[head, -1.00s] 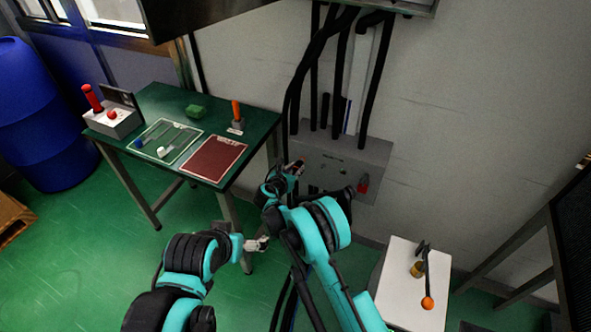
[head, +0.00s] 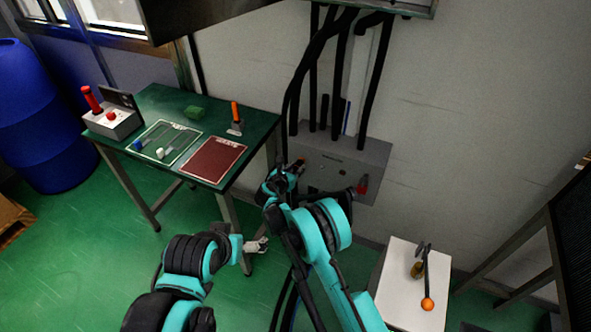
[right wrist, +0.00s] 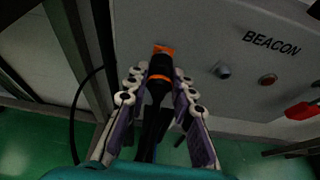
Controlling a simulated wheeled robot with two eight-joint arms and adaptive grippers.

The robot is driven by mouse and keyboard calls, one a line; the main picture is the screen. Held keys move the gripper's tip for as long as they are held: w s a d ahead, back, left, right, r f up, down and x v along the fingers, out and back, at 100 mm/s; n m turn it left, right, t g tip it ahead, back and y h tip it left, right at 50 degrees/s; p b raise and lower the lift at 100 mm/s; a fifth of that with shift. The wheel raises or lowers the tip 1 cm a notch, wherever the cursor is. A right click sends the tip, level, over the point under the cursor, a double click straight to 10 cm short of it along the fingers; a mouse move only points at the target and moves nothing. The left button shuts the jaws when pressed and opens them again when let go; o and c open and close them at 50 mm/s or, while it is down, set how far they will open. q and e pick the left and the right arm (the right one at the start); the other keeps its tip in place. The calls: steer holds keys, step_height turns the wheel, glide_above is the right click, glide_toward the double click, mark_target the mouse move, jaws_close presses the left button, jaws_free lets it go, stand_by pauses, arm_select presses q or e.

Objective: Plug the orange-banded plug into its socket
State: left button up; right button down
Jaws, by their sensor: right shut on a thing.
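The orange-banded plug (right wrist: 160,78) is black with an orange ring and sits between the fingers of my right gripper (right wrist: 155,90). The right gripper is shut on it, with the plug's front pointing at the grey panel. An orange piece (right wrist: 163,50) shows just beyond the plug's front, at the panel; I cannot tell whether it is the socket's marking or whether the plug touches it. In the head view my right gripper (head: 297,166) is at the panel's left part and hides the plug. My left gripper (head: 257,246) hangs low beside the table leg, too small to read.
The grey panel (head: 372,150) on the wall bears the word BEACON, a grey knob (right wrist: 222,70), a red button (right wrist: 267,79) and a red handle (head: 362,185). Black cables (head: 297,100) run above it. A green table (head: 262,125) stands left, a white stand (head: 400,290) right.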

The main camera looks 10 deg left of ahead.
steer(key=shift+w+d, duration=0.15)
steer(key=shift+w, duration=0.25)
steer(key=c, duration=1.2)
jaws_free()
steer(key=shift+s, duration=0.1)
